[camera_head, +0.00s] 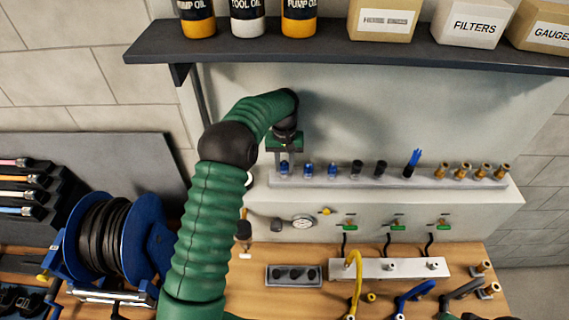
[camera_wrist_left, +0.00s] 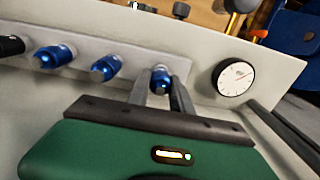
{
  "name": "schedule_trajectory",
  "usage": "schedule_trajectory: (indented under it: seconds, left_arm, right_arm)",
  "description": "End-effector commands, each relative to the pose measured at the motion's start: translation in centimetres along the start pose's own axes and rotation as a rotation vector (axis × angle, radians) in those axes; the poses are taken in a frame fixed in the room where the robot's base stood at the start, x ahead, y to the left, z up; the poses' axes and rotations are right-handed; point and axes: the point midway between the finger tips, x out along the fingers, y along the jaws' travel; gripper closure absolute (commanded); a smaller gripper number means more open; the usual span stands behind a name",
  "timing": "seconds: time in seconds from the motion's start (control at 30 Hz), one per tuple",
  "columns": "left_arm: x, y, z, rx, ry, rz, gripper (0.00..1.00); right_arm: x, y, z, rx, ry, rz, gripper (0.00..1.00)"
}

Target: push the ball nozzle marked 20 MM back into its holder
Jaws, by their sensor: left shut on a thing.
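Three blue nozzles stand at the left end of a pale rack ledge (camera_head: 400,180). My left gripper (camera_head: 285,163) comes down from above onto the leftmost blue nozzle (camera_wrist_left: 160,76). In the left wrist view, the two fingers (camera_wrist_left: 160,88) are on either side of this nozzle and shut on it; it is upright at the ledge. The second blue nozzle (camera_head: 308,170) and third blue nozzle (camera_head: 332,170) stand free to its right. No 20 MM marking is legible, and the holder under the gripped nozzle is mostly hidden. My right gripper is not in view.
Black nozzles (camera_head: 356,168), a blue brush (camera_head: 413,160) and several brass fittings (camera_head: 462,171) share the ledge. A dark shelf (camera_head: 340,52) with bottles and boxes hangs above. A gauge (camera_head: 303,222) sits below. A blue hose reel (camera_head: 118,240) stands left of my arm.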

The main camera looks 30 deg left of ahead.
Motion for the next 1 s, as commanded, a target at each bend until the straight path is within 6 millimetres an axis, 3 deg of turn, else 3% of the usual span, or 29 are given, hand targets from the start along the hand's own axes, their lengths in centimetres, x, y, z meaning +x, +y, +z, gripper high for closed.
schedule_trajectory:
  seconds: [0.6,0.63,0.8,1.0]
  left_arm:
    - [0.9,-0.03,0.01,0.0,-0.001,-0.001,1.0]
    - [0.9,-0.03,0.01,0.0,-0.001,-0.001,0.73]
    - [0.83,-0.03,0.01,0.0,0.0,0.0,0.51]
    - [0.83,-0.02,0.01,0.0,0.0,0.0,0.49]
  right_arm:
    - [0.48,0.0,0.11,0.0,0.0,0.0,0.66]
    - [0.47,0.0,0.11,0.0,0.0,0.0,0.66]
    - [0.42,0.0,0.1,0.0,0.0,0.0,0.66]
    - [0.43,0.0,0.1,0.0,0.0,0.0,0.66]
